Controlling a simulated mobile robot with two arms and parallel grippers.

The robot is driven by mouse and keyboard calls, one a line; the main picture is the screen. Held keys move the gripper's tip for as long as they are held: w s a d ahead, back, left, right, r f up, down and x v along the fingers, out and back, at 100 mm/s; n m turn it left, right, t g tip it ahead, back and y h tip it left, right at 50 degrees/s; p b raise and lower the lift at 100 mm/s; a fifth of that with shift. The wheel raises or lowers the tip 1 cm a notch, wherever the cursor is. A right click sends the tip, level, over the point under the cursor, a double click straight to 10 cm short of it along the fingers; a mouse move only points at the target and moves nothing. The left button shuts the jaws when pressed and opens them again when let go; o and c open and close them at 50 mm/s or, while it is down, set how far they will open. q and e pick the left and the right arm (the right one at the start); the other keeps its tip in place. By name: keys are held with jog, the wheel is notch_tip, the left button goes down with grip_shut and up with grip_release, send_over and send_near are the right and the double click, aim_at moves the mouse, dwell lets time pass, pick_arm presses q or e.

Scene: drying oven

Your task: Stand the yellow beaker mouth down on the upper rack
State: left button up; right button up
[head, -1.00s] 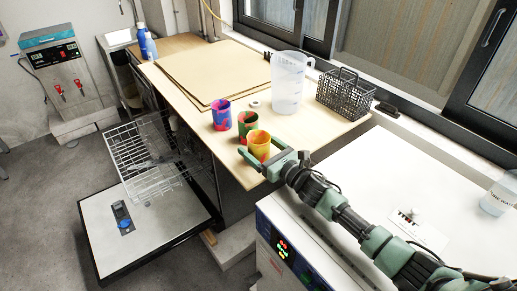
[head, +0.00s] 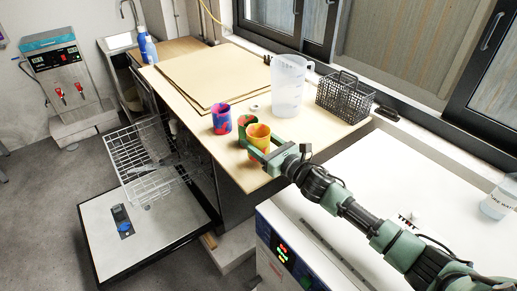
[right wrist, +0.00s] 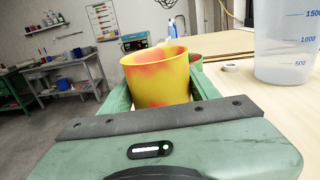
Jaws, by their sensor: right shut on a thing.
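The yellow beaker (head: 259,133), with orange-red patches, is upright with its mouth up near the counter's front edge. My right gripper (head: 263,148) is shut on it, one finger on each side. In the right wrist view the beaker (right wrist: 158,78) stands between the fingers, its rim above them. Its base is hidden there, and its height over the counter is hard to tell. The upper rack (head: 150,158) is a white wire rack pulled out at the left, below counter height; no beaker shows on it. My left gripper is not in view.
A green-and-red beaker (head: 243,121) is close behind the yellow one, partly covered. A blue-and-red beaker (head: 221,119) stands left of it. A large clear jug (head: 289,88) and a black wire basket (head: 345,98) stand farther back. An open lower door (head: 150,232) lies under the rack.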

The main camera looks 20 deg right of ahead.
notch_tip(320, 180, up, 16)
jog(key=p, duration=0.1)
jog(key=shift+r, duration=0.15)
dwell(0.4)
jog(key=m+p, duration=0.2)
jog(key=m, duration=0.7)
jog(key=shift+p, duration=0.35)
